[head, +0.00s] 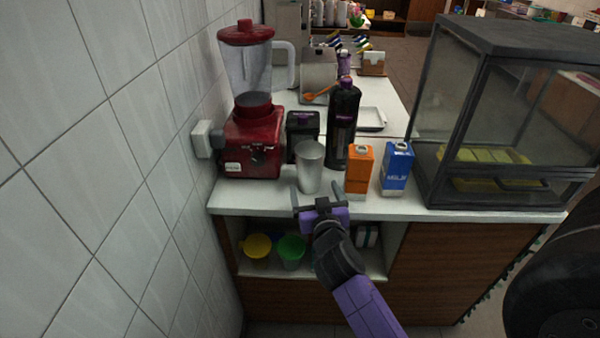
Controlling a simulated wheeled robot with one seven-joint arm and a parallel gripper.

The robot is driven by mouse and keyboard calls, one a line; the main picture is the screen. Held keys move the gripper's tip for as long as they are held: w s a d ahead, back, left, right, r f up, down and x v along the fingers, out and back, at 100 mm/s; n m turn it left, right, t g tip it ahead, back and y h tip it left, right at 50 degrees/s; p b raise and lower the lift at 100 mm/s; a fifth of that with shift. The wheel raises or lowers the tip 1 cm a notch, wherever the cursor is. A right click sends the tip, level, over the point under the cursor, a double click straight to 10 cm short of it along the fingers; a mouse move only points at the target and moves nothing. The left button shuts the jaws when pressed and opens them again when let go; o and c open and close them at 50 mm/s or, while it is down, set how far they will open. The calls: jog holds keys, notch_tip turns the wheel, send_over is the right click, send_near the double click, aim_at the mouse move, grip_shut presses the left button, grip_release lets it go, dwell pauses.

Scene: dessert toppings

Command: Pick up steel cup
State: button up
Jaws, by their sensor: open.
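The steel cup (310,168) is a plain grey tapered tumbler. It stands upright near the front edge of the white counter, between the red blender and the orange carton. My gripper (317,191) is just in front of the cup at the counter's front edge. Its fingers are open and point toward the cup's lower part, with nothing held. From this view I cannot tell whether the fingers touch the cup.
The red blender (253,140) is left of the cup, a dark bottle (342,125) behind right. Orange (358,172) and blue (396,167) cartons stand right. A glass display case (500,120) is farther right. Yellow (257,247) and green (291,251) cups sit on the shelf below.

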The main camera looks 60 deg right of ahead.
aim_at(312, 180)
jog(key=shift+p+x, duration=0.45)
jog(key=shift+x, duration=0.85)
jog(key=p+x, duration=0.1)
jog(key=x, duration=0.1)
jog(key=r+x, duration=0.1)
jog(key=x, duration=0.1)
jog(key=shift+d+p, duration=0.1)
jog(key=shift+p, duration=0.3)
jog(key=shift+w+d+f, duration=0.3)
jog(key=shift+w+d, duration=0.05)
jog(key=shift+d, duration=0.1)
jog(key=shift+r, duration=0.1)
grip_shut()
